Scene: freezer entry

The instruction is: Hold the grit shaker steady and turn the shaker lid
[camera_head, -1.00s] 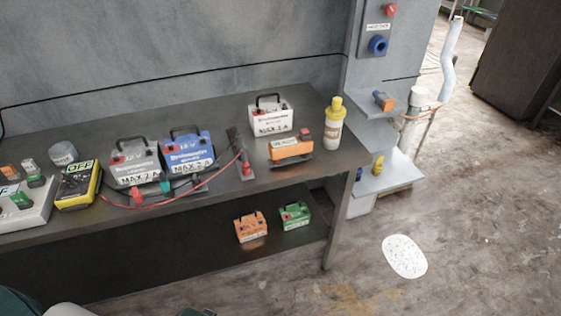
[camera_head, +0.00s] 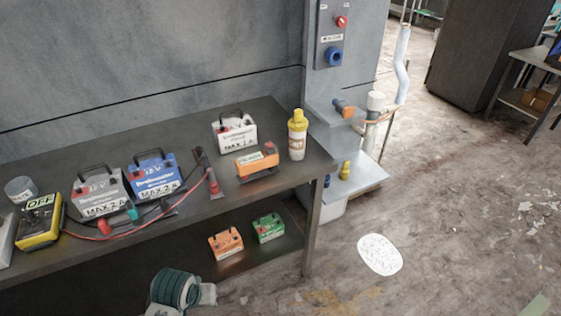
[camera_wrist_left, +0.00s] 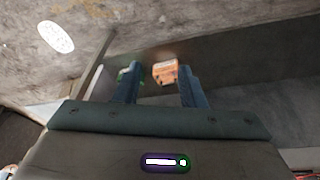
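The grit shaker (camera_head: 296,145), a white bottle with a yellow lid (camera_head: 298,118), stands upright near the right end of the workbench in the head view. Nothing is touching it. My left gripper (camera_wrist_left: 160,68) shows in the left wrist view with its two blue fingers apart and nothing held between them. Beyond the fingers are the orange battery (camera_wrist_left: 165,71) and a green one, both on the lower shelf. The shaker is not seen in the wrist view. My right gripper is in no view.
On the workbench (camera_head: 110,155) stand a white battery (camera_head: 235,134), an orange battery (camera_head: 257,164), a blue one (camera_head: 156,178), a grey one (camera_head: 98,195) and a yellow meter (camera_head: 40,220). A wall column with a small shelf (camera_head: 360,187) stands right of the bench. The floor at right is open.

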